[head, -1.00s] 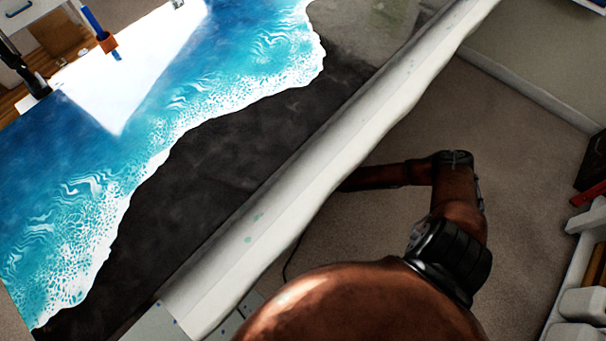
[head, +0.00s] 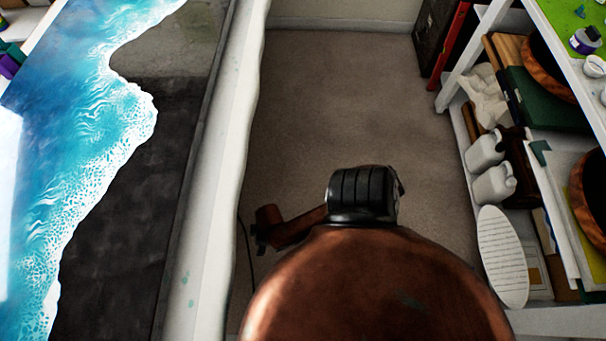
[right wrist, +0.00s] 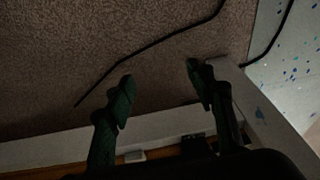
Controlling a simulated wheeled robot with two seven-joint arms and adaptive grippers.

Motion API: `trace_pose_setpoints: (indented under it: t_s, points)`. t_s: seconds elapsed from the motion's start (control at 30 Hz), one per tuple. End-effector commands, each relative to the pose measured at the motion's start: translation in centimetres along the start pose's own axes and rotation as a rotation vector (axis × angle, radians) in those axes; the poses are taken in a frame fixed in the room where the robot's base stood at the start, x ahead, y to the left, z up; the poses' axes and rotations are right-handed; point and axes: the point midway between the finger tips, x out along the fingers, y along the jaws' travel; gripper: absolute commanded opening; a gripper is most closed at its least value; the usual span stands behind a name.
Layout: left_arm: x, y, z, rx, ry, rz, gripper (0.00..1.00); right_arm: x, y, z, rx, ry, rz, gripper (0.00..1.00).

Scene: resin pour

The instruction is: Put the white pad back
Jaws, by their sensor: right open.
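I cannot pick out the white pad for certain. A white oval piece with thin grey lines (head: 502,256) leans at the lower front of the shelf on the right in the head view, but I cannot tell if it is the pad. My right gripper (right wrist: 160,88) is open and empty in the right wrist view, above brown carpet. In the head view my right arm reaches out over the floor beside the table, and its fingers cannot be made out. My left gripper is not in view.
A table with a blue, white and black resin wave surface (head: 110,215) and a pale raised edge (head: 215,180) runs along the left. A loaded white shelf (head: 462,85) stands right. Carpet (head: 330,100) between is clear. A dark cable (right wrist: 150,45) crosses the floor.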

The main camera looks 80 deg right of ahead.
Motion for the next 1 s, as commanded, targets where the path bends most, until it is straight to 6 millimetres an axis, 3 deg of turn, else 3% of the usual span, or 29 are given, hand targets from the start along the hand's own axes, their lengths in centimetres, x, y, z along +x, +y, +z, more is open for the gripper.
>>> trace_pose_setpoints:
  t_s: [0.03,0.2,0.3,0.4,0.53,1.0]
  points:
    - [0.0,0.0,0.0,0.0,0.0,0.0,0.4,0.1,-1.3,3.6,0.029,-0.035,-0.007,0.5]
    - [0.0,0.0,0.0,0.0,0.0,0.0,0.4,-1.1,-2.6,13.3,0.072,-0.151,0.02,0.5]
    - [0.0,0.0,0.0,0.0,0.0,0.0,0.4,-2.1,-3.0,17.4,0.091,-0.209,0.036,0.5]
    - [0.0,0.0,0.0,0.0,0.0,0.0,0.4,-2.7,-3.1,19.7,0.1,-0.243,0.045,0.5]
    - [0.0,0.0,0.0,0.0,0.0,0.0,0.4,-3.0,-3.2,20.6,0.102,-0.258,0.048,0.5]
    - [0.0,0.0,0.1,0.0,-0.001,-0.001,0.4,-3.0,-3.2,20.5,0.101,-0.257,0.047,0.5]
